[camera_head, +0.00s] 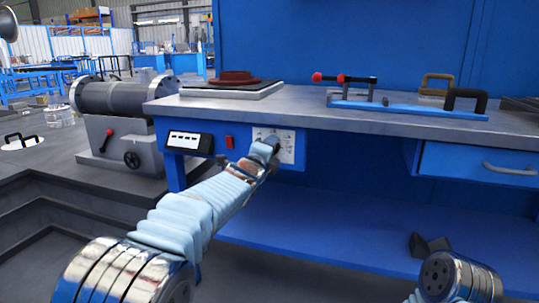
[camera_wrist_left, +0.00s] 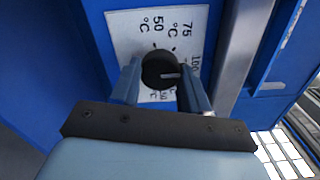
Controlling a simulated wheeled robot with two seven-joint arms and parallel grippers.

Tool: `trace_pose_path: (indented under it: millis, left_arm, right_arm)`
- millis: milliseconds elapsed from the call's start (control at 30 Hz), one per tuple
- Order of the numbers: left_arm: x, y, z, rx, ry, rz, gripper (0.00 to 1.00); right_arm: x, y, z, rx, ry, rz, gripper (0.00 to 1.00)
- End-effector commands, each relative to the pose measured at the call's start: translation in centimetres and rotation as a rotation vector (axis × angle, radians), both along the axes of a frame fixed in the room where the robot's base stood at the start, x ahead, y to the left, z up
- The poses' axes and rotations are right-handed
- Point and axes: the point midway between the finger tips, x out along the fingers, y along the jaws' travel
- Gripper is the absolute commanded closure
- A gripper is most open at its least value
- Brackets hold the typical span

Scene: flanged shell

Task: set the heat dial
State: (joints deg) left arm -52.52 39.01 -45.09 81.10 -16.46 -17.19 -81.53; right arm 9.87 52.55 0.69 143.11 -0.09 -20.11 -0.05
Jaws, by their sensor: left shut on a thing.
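The heat dial (camera_wrist_left: 161,69) is a round black knob on a white plate (camera_wrist_left: 122,25) marked with temperatures in °C. Its white pointer line points to the right in the left wrist view, near the partly hidden 100 mark. My left gripper (camera_wrist_left: 160,88) is shut on the dial, one finger on each side. The lower markings are partly hidden by the fingers. In the head view, the white plate (camera_head: 290,151) is on the bench's blue front, and my left gripper (camera_head: 268,150) covers most of the dial. My right gripper is out of view; only part of that arm shows.
A red switch (camera_head: 229,142) and a white display panel (camera_head: 188,142) are left of the plate. On the bench top (camera_head: 300,103) are a dark red flanged part (camera_head: 235,78) on a slab and a blue clamp fixture (camera_head: 405,107). A drawer (camera_head: 480,165) is at right.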

Motion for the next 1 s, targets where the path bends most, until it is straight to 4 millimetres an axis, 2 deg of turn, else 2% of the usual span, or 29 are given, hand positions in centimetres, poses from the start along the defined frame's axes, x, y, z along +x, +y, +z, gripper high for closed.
trace_pose_path:
  millis: [467, 500, 633, 1000]
  left_arm:
    - [-0.03, -0.13, -0.22, 0.014, 0.0, -0.002, 0.85]
    - [-0.03, -0.13, -0.22, 0.014, 0.0, -0.002, 0.5]
    - [-0.02, -0.1, -0.16, 0.013, -0.001, -0.001, 0.3]
    - [-0.53, 0.12, -0.06, 0.012, -0.003, -0.001, 0.29]
  right_arm:
    - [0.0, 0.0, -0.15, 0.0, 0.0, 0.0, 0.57]
    - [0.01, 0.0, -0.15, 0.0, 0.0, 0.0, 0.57]
    - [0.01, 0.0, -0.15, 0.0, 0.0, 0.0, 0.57]
    - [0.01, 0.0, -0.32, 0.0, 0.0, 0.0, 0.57]
